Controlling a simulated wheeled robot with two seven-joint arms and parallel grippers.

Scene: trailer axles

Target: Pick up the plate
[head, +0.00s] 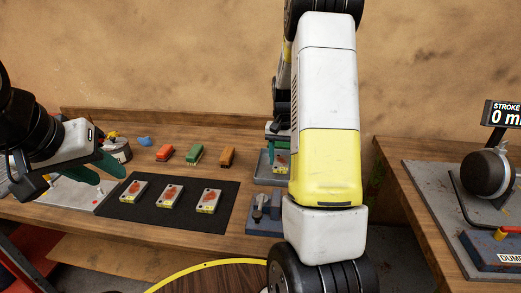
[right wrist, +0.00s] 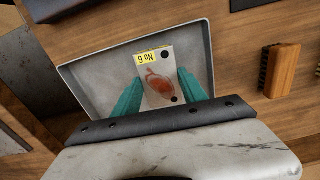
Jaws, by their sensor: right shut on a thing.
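A pale plate (right wrist: 155,72) with a yellow "No 6" label and a reddish-brown patch is between the teal fingers of my right gripper (right wrist: 163,90) in the right wrist view. The gripper is shut on it, over a grey tray (right wrist: 100,70); I cannot tell whether the plate touches the tray floor. In the head view this plate (head: 281,169) shows beside my right arm, which hides part of the tray (head: 262,178). Similar plates (head: 133,191) (head: 169,195) (head: 208,201) lie on a black mat (head: 187,218). My left gripper (head: 105,172) is open and empty at the left.
Red, green and orange-brown brushes (head: 165,152) (head: 195,154) (head: 227,157) stand behind the mat. A blue-grey fixture (head: 264,222) sits in front of the tray. A second bench (head: 400,205) at the right carries a gauge with a "STROKE" display (head: 502,114).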

